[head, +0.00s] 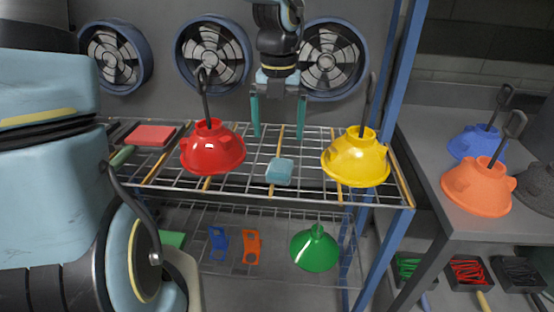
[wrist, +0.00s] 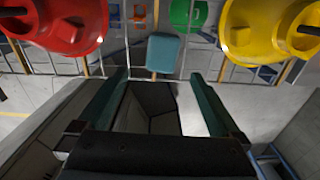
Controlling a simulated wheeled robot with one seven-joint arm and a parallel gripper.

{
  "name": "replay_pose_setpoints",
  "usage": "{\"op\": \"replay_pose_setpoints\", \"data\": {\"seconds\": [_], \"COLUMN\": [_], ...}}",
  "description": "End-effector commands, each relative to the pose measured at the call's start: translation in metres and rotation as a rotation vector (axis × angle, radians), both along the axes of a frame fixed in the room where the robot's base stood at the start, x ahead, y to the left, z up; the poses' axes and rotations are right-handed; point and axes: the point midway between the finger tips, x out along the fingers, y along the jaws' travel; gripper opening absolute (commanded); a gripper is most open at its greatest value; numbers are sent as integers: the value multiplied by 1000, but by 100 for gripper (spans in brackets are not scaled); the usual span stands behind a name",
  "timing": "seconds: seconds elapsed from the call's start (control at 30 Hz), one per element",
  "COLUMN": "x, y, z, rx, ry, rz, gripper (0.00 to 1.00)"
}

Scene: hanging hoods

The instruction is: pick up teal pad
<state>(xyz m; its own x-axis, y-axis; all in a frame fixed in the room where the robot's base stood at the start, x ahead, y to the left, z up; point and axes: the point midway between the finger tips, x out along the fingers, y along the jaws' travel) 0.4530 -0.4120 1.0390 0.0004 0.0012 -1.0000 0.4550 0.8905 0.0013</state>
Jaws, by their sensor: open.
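The teal pad (head: 280,171) lies on the wire shelf, close to its front edge, between the red hood and the yellow hood. In the wrist view the teal pad (wrist: 163,52) shows beyond the fingertips, roughly centred between them. My gripper (head: 278,136) is open, fingers pointing down, with nothing between them. In the head view it hangs above the shelf, behind the pad. The wrist view also shows my gripper's two teal fingers (wrist: 158,76) spread apart and clear of the pad.
The red hood (head: 212,148) stands left of the pad and the yellow hood (head: 356,160) right, both with tall dark handles. A red pad (head: 150,135) lies at the shelf's far left. A green hood (head: 315,249) sits on the lower shelf. A blue upright (head: 383,255) bounds the right side.

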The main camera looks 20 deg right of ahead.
Motion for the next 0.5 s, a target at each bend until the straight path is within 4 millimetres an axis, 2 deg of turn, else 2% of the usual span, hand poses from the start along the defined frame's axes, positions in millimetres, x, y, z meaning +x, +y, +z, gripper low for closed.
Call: {"op": "replay_pose_setpoints", "data": {"seconds": [0.07, 0.33, 0.5], "x": [-2, -3, -2], "y": [-4, -5, -5], "z": [-1, -41, -54], "rx": [0, 1, 0], "ry": [2, 3, 2], "rz": [-52, -74, -71], "gripper": [100, 100, 100]}}
